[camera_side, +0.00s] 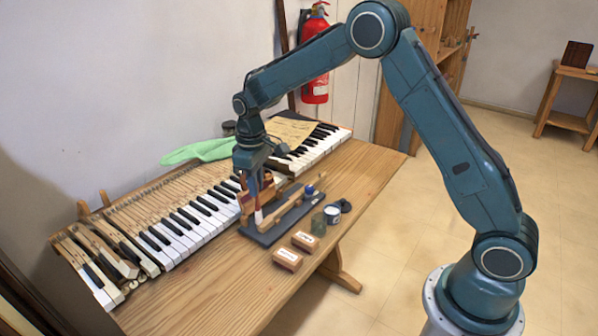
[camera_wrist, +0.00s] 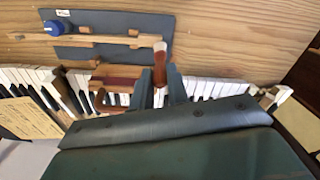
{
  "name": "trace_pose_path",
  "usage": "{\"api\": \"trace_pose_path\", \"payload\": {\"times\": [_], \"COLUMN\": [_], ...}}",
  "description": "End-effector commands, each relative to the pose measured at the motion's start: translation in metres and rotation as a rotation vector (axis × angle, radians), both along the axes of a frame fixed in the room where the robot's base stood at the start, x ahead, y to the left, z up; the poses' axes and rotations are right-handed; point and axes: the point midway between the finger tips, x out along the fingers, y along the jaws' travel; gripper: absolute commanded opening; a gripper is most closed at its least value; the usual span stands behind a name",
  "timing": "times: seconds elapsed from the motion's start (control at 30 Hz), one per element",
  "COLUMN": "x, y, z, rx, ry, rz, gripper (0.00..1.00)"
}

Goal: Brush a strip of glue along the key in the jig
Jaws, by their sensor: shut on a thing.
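My gripper (camera_side: 255,188) is shut on a brush with a reddish-brown handle (camera_wrist: 160,70) and a pale tip (camera_side: 258,215). The brush points down over the near-left end of the jig, a dark flat board (camera_side: 263,237). A long pale wooden key (camera_side: 282,207) lies along the board. In the wrist view the key (camera_wrist: 105,38) crosses the board (camera_wrist: 120,22), and the brush's pale tip (camera_wrist: 160,47) is at the key's right end. I cannot tell whether the tip touches the wood. A blue round part (camera_wrist: 54,28) sits at the board's other end.
A green cloth (camera_side: 200,151) is at the back. The table's front left is clear.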

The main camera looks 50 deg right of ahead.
Motion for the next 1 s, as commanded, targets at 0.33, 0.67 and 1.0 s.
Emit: {"api": "trace_pose_path", "payload": {"times": [0.33,0.67,1.0], "x": [0.000,0.000,-0.001], "y": [-0.024,-0.054,-0.084], "z": [-0.016,-0.016,-0.016], "rx": [0.000,0.000,0.000], "ry": [-0.001,0.000,0.000], "rz": [-0.003,-0.003,-0.002], "gripper": [0.00,0.00,0.00]}}
